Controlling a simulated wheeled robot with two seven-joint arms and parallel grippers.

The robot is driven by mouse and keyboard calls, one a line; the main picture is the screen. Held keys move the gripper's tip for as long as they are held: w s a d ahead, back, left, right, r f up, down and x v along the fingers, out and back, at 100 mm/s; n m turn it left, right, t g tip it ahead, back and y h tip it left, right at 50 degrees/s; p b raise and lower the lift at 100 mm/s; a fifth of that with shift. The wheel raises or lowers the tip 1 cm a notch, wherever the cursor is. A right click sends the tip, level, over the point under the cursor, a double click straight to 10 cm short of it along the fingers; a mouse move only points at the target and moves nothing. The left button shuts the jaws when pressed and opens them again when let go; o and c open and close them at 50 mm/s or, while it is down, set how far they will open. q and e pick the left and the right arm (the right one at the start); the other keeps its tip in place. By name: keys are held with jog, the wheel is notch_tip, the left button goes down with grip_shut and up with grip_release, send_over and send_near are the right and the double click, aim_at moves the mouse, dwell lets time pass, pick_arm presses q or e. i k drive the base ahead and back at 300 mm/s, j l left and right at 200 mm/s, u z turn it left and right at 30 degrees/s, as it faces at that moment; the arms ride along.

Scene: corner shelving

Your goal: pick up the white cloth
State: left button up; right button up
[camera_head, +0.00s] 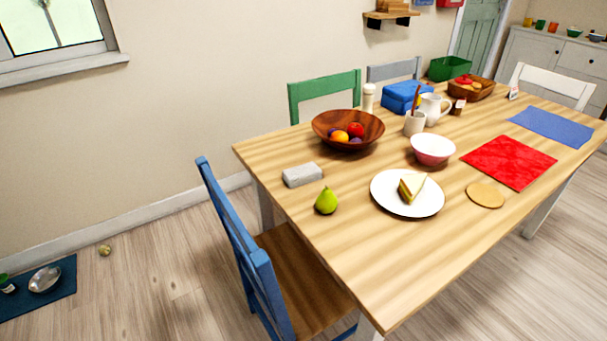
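A small folded pale grey-white block, which looks like the white cloth (302,175), lies on the wooden table (310,247) near its left edge. It sits left of the wooden fruit bowl and behind a green pear (326,201). Its top and front side show, and nothing covers it. Neither of my grippers is in the head view.
A white plate (382,201) with a cake slice (411,188) lies right of the pear. The fruit bowl (325,131) and a pink-white bowl (432,149) stand behind. A blue chair (232,232) stands at the table's left side. The near tabletop is clear.

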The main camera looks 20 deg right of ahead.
aim_at(297, 176)
jog(key=i+j+z, duration=0.2)
jog(key=j, duration=0.25)
jog(key=i+j+z, duration=0.2)
jog(key=j, duration=0.3)
jog(key=i+j+z, duration=0.1)
jog(key=j+z, duration=0.15)
jog(key=j, duration=0.25)
jog(key=i+j+z, duration=0.2)
jog(key=j, duration=0.35)
jog(key=j+z, duration=0.2)
jog(key=j, duration=0.35)
jog(key=k, duration=0.05)
